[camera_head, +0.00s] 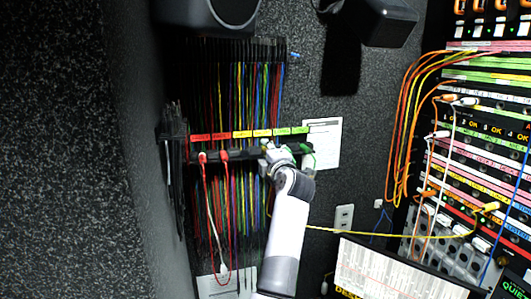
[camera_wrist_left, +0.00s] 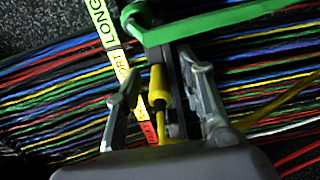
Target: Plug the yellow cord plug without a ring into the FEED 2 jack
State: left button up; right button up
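My left gripper (camera_head: 276,156) is at the cord rack on the back wall, in front of the hanging cords. In the left wrist view its two fingers (camera_wrist_left: 162,92) are apart, one on each side of a yellow plug (camera_wrist_left: 158,82). Gaps show between the plug and both fingers. I cannot tell whether this plug has a ring. Another yellow plug (camera_head: 491,207) is at the jack panel (camera_head: 478,165) on the right, with a yellow cord running left from it. The FEED 2 label is too small to read. My right gripper is not in view.
The cord rack (camera_head: 240,156) holds many coloured cords, with red plugs (camera_head: 224,155) left of my gripper and a green cord (camera_head: 307,150) close on its right. Orange and yellow cords (camera_head: 405,110) loop beside the panel. A sloped desk (camera_head: 385,270) with a pale top stands below it.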

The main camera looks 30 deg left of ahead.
pick_arm(q)
jog(key=shift+r, duration=0.1)
jog(key=c, duration=0.8)
jog(key=shift+r, duration=0.1)
grip_shut()
jog(key=o, duration=0.6)
grip_release()
jog(key=shift+r, duration=0.1)
jog(key=o, duration=0.9)
jog(key=shift+f, duration=0.3)
jog(key=shift+o, duration=0.2)
jog(key=v, duration=1.2)
